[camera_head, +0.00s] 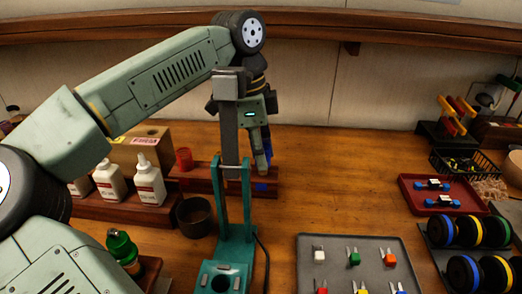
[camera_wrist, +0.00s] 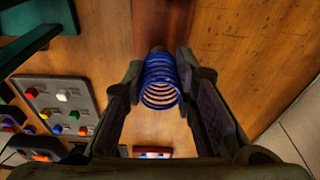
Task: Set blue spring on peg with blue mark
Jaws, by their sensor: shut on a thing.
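The blue spring (camera_wrist: 160,80) is a coil held between the two fingers of my gripper (camera_wrist: 160,82) in the wrist view. In the head view my gripper (camera_head: 263,160) points down over the right end of a low reddish wooden stand. A small blue patch (camera_head: 261,187) shows on the front of that stand, just below the fingertips; it looks like the blue mark. I cannot clearly make out a peg there, as my gripper covers that spot. Whether the spring touches or surrounds a peg cannot be told.
A teal press (camera_head: 234,240) stands close in front of the stand. A grey tray (camera_head: 340,262) of coloured pieces and a red tray (camera_head: 440,205) lie right. Table between is clear.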

